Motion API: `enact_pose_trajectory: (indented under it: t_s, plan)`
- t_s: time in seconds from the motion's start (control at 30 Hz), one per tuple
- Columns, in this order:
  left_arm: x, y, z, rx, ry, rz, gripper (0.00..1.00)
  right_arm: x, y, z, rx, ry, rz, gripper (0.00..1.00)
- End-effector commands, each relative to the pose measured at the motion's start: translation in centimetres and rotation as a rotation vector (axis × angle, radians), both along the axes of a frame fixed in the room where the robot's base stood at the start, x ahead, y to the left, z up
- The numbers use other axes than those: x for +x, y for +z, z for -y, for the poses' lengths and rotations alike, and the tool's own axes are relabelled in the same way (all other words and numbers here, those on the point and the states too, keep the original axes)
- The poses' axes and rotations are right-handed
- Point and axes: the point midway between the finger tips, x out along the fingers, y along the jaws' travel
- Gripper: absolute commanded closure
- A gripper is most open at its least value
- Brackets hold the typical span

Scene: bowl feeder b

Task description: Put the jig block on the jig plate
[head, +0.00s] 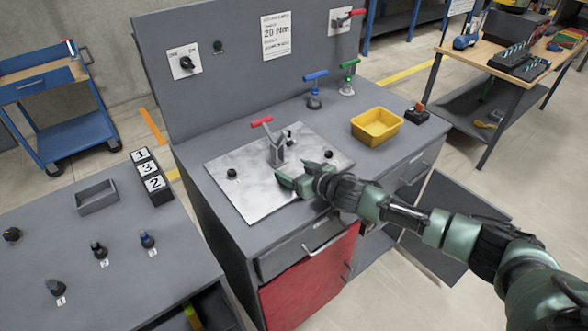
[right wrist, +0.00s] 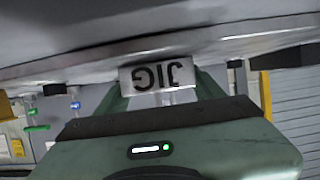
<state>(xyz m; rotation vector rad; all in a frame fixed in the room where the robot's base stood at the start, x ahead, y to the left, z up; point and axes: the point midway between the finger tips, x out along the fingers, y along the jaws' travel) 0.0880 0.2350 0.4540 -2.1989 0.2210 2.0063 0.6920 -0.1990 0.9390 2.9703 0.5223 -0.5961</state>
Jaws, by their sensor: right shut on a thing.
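The jig plate (head: 250,198) is a bright metal plate on the grey workbench, with black knobs on it. A toggle clamp with a red handle (head: 262,122) stands up at its middle. My right gripper (head: 294,177) is low over the front right part of the plate. In the right wrist view it is shut on the jig block (right wrist: 158,75), a light metal block whose JIG lettering appears upside down. In the head view the block is not clearly made out behind the fingers. I cannot tell whether it touches the plate. My left gripper is not in view.
A yellow bin (head: 377,127) and blue and green clamps (head: 314,92) stand behind and right of the plate. A side table at left holds a grey tray (head: 97,197), numbered blocks (head: 149,177) and several small knobbed parts. A red cabinet door (head: 312,275) is below the bench.

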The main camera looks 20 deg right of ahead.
Motion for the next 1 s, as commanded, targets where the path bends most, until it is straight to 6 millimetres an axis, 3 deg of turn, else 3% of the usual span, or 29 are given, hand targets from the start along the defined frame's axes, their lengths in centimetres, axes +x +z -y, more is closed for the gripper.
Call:
enact_pose_trajectory:
  t_s: [0.33,0.37,0.43,0.8,1.0]
  plan:
    - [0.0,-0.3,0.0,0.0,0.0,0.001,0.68,0.1,-0.2,-0.1,0.002,0.001,0.005,0.93]
    - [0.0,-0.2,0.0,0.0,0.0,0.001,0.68,0.0,-0.3,0.0,0.001,0.001,0.002,0.26]
    - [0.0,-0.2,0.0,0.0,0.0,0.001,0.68,0.0,-0.2,0.0,0.001,0.001,0.002,0.1]
    - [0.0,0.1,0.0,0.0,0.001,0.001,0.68,0.0,0.3,0.0,0.0,0.0,0.002,0.1]
    - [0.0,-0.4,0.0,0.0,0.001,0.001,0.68,-2.4,0.9,1.0,-0.001,0.0,0.0,0.1]
